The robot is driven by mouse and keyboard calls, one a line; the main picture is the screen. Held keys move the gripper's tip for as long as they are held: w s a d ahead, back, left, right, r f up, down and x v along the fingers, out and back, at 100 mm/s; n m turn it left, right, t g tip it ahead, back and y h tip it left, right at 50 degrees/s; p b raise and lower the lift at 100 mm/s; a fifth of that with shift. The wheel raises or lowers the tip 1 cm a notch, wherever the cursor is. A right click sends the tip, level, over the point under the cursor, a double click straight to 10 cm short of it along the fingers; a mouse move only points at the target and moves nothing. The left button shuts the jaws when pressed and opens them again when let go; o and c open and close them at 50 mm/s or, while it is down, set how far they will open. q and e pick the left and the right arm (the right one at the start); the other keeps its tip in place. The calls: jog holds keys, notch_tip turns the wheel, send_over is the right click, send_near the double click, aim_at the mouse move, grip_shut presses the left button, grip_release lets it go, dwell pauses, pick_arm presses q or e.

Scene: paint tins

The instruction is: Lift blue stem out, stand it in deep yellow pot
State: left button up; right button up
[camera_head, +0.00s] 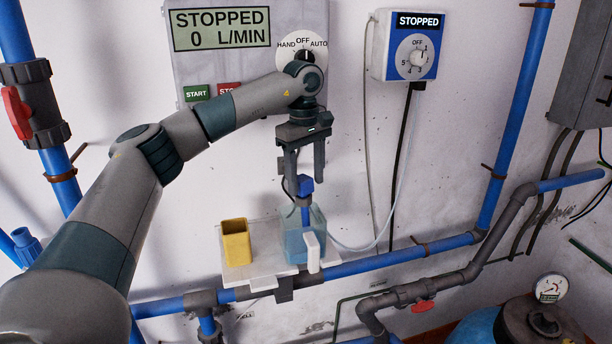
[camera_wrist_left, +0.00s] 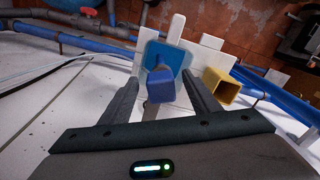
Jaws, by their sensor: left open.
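The blue stem (camera_head: 305,187) has a block-shaped blue head and stands upright in a clear jug of blue liquid (camera_head: 294,243). Its lower end is inside the jug. The deep yellow pot (camera_head: 236,243) stands left of the jug, with an open square top. My left gripper (camera_head: 305,182) is above the jug, pointing down, its jaws open. In the left wrist view the stem's head (camera_wrist_left: 160,84) shows between the two fingers, with the jug (camera_wrist_left: 178,56) and yellow pot (camera_wrist_left: 221,87) beyond. I cannot tell whether a finger touches the stem. My right gripper is not in view.
Jug and pot stand on a small white shelf (camera_head: 268,281) above a blue pipe (camera_head: 385,259). A white block (camera_head: 313,251) is at the jug's right side. A thin hose (camera_head: 372,247) runs right from the jug. A control panel (camera_head: 222,65) is on the wall behind my arm.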

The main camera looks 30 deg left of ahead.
pick_arm(q)
jog(key=shift+f, duration=0.4)
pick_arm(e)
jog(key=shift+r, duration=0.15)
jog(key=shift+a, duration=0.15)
pick_arm(q)
jog(key=c, duration=1.3)
jog(key=shift+o, duration=0.2)
jog(key=shift+r, duration=0.1)
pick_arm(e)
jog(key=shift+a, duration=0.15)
pick_arm(q)
jog(key=shift+r, duration=0.1)
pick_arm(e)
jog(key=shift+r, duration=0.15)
